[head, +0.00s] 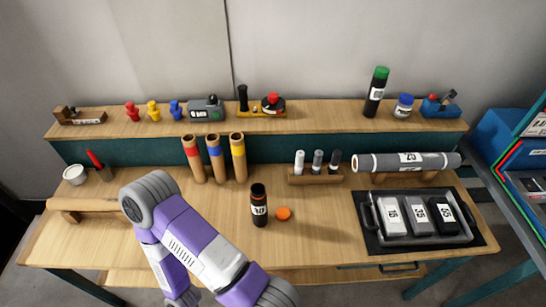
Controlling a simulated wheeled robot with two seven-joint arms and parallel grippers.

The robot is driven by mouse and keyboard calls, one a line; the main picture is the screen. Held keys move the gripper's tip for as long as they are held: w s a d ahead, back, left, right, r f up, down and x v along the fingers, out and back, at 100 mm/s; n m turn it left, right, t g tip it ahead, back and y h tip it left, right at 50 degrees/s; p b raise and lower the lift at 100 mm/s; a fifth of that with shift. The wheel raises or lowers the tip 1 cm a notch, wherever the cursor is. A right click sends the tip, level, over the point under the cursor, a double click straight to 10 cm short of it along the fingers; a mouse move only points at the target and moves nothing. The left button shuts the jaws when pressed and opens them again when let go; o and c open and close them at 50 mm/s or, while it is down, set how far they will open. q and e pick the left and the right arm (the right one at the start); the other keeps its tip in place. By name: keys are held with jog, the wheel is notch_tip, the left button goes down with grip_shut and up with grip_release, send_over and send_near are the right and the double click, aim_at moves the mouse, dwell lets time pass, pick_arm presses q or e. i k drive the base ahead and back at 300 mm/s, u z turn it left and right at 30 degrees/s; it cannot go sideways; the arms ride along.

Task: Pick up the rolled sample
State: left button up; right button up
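A long grey roll (384,162) with white labels lies level, left to right, on a wooden cradle (378,179) at the right of the workbench. Both ends of the roll show and nothing touches it from above. One of my arms, purple and grey, bends up over the front left of the bench, well to the left of the roll. Neither of my grippers shows in the head view.
A black tray (372,234) with labelled blocks sits in front of the roll. A wooden holder (316,179) with small tubes stands to its left. A dark bottle (259,207) and orange cap (284,214) stand mid-bench. A shelf (320,118) with small items runs behind.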

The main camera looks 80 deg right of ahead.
aim_at(337, 154)
jog(key=u, duration=0.3)
jog(key=k, duration=1.25)
jog(key=z, duration=0.75)
